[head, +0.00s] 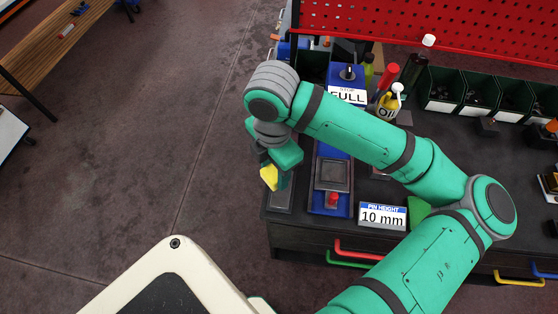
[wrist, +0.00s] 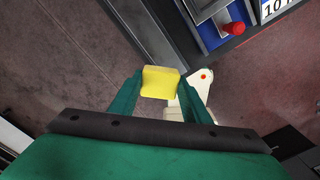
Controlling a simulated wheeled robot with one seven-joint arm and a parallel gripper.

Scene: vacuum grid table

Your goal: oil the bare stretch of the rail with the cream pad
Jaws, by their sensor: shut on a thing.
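My gripper (head: 275,172) is shut on a yellow block (wrist: 160,83), held between its two green fingers in the wrist view. The block also shows at the gripper's tip in the head view (head: 269,177). It looks yellow rather than cream; I cannot tell if it is the cream pad. The gripper is at the table's left end, and the wrist view shows mostly floor around the block. I cannot make out the rail or its bare stretch; my arm hides part of the table. A yellow oil bottle (head: 389,104) stands near the back.
A blue fixture (head: 320,205) with a grey plate and red knob (head: 333,199) is right of my gripper. A "PIN HEIGHT 10 mm" sign (head: 382,215) stands at the front edge. A "FULL" sign (head: 347,96) and green bins (head: 440,88) are at the back.

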